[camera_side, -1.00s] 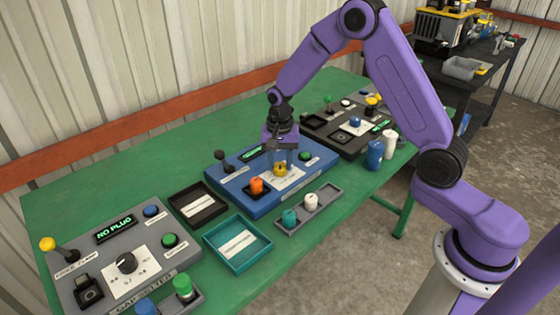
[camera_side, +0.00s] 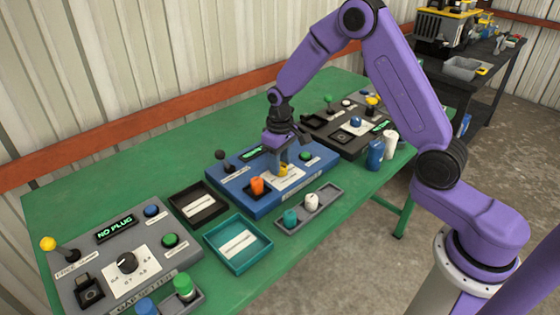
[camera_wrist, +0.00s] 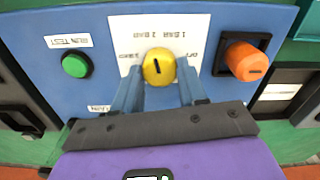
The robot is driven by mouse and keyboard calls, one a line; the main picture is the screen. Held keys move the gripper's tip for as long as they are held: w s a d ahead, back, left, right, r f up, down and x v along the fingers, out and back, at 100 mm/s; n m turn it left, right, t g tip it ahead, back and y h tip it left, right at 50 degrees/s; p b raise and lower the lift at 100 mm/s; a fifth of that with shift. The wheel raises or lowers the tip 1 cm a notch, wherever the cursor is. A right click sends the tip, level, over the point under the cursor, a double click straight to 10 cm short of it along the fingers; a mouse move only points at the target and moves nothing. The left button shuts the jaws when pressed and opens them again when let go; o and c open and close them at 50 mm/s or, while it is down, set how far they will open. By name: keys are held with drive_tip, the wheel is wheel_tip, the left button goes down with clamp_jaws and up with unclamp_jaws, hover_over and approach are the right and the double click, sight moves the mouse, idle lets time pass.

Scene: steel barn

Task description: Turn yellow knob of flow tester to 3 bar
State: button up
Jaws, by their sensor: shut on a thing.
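The flow tester is a blue box (camera_side: 235,180) in the middle of the green table; it fills much of the wrist view (camera_wrist: 105,15). Its yellow knob (camera_wrist: 158,67) sits on a white dial plate (camera_wrist: 195,30) with bar markings and an OFF label, too blurred to read fully. A black line on the knob stands nearly upright in the wrist view. My gripper (camera_wrist: 160,76) is shut on the knob, one finger on each side. In the side view my gripper (camera_side: 281,168) comes down from above and partly hides the knob (camera_side: 283,170).
On the tester are an orange plug (camera_wrist: 246,62) in a black socket, a green button (camera_wrist: 76,64) and a dark lever (camera_side: 221,156). A grey tray (camera_side: 325,198) with teal and white plugs lies in front. Blue (camera_side: 375,155) and white bottles stand right.

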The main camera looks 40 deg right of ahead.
drive_tip(key=n, duration=0.6)
drive_tip(key=shift+r, duration=0.1)
drive_tip(key=n, duration=0.6)
drive_tip(key=shift+a, duration=0.1)
idle(0.4)
drive_tip(key=o, duration=1.1)
drive_tip(key=shift+c, duration=0.2)
wheel_tip(320, 180, up, 17)
drive_tip(key=shift+r, duration=0.2)
drive_tip(key=shift+s, duration=0.15)
